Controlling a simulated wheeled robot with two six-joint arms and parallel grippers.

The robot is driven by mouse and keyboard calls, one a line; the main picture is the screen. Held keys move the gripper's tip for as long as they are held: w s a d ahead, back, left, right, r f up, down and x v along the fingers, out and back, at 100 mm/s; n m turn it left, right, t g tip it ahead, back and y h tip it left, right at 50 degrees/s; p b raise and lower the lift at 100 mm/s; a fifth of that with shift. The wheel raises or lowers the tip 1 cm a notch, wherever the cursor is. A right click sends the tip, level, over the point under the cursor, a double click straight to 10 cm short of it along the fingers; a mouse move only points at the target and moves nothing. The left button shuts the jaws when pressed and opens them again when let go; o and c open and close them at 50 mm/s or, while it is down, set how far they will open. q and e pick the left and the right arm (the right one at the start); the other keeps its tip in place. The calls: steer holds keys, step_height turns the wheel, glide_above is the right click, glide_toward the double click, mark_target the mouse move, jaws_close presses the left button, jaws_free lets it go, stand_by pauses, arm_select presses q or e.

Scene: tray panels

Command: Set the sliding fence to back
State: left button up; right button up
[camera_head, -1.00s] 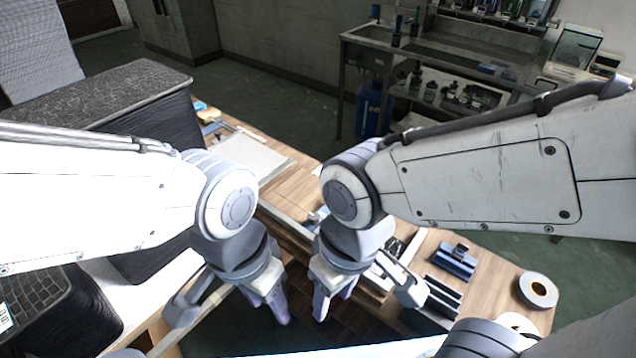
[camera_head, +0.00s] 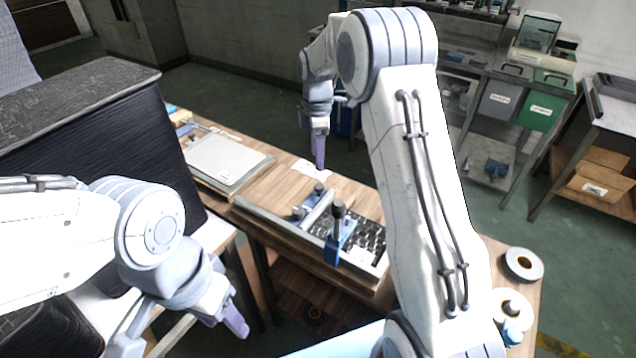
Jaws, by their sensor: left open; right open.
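A metal fixture (camera_head: 275,222) with a raised grey rim lies on the wooden bench in the middle of the picture. A grey crossbar (camera_head: 319,209), which looks like the sliding fence, spans it, with a knob at its far end. A blue block (camera_head: 338,250) with an upright dark-topped post stands at the fixture's near edge. Dark parts fill the fixture right of the bar; my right arm hides its right end. My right gripper (camera_head: 319,158) is open, fingers down, above and beyond the fixture. My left gripper (camera_head: 232,322) is open and low, in front of the bench.
A grey flat panel (camera_head: 225,160) lies on the bench to the left. Tape rolls (camera_head: 523,265) lie at the right end. A large black box (camera_head: 90,140) stands at left. A paper sheet (camera_head: 312,169) lies behind the fixture; bare wood surrounds it.

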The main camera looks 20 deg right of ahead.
mark_target(319, 185)
steer(key=f, duration=0.7)
steer(key=f+p, duration=0.1)
steer(key=f, duration=0.2)
steer(key=shift+w+d+f, duration=0.25)
steer(key=shift+d+f, duration=0.1)
steer(key=shift+f, duration=0.05)
jaws_close()
stand_by(0.9)
